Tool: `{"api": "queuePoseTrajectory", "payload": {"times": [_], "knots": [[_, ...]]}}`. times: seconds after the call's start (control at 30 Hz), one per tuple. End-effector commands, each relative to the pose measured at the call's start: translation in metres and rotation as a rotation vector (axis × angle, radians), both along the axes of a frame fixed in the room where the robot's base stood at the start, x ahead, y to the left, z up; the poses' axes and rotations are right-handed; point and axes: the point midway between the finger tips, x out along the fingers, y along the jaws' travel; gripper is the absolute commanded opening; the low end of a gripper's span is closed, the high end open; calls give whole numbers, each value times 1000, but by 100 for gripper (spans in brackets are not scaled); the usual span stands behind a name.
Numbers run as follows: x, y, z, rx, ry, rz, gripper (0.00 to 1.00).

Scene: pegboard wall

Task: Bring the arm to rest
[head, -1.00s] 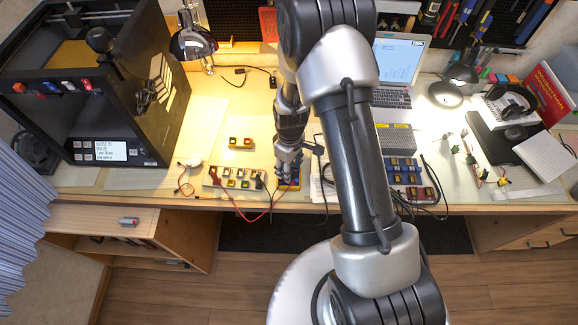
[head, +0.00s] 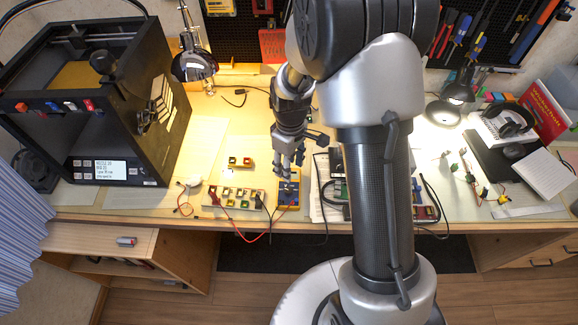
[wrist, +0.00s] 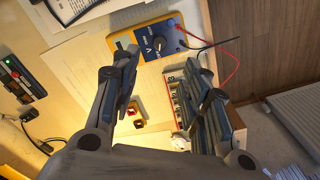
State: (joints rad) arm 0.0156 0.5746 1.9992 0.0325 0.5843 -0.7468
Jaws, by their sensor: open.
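My gripper (head: 288,163) hangs over the front middle of the workbench in the head view, pointing down. In the wrist view its two fingers (wrist: 165,95) stand wide apart with nothing between them. A blue and yellow multimeter (head: 288,192) lies on the bench just below the fingertips in the head view; it also shows beyond the fingers in the wrist view (wrist: 150,42). The fingers look apart from it.
A tray of small coloured parts (head: 238,198) lies left of the multimeter, with red and black leads. Two small blocks (head: 240,162) sit behind it. A 3D printer (head: 90,100) fills the left. A desk lamp (head: 194,66) stands at the back. Headphones (head: 512,120) are at right.

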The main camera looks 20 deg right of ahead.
Motion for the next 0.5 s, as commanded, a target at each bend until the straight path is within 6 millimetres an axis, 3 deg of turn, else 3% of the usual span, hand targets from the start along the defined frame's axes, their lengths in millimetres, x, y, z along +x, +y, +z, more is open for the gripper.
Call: {"api": "queuePoseTrajectory", "payload": {"times": [0.37, 0.5], "knots": [[0, 0, 0, 1, -1, 0, 41], [-1, 0, 18, -1, -21, -22, 41]]}}
